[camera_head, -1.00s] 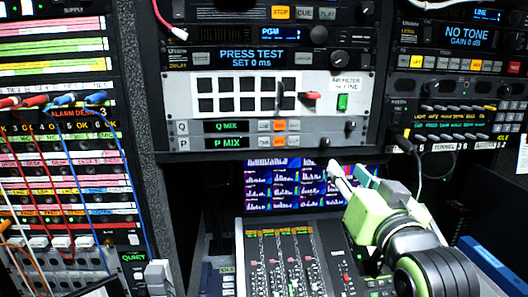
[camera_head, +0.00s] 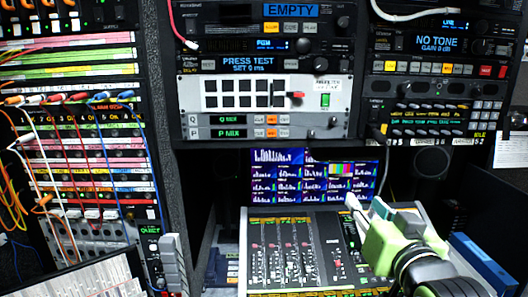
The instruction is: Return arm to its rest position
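My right arm comes in from the lower right of the head view. Its green and grey gripper (camera_head: 360,210) is over the right part of the fader console (camera_head: 300,245), in front of the multiview monitor (camera_head: 318,178). The pale fingertips point up and left toward the screen. They look close together, and I cannot tell whether they are open or shut. I see nothing held between them. My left gripper is not clearly in view.
A rack with the PRESS TEST unit (camera_head: 240,62) and a white button panel (camera_head: 262,94) stands above the console. The NO TONE unit (camera_head: 440,43) is at right. A patch bay (camera_head: 85,150) with coloured cables is at left. A blue case (camera_head: 485,262) lies at lower right.

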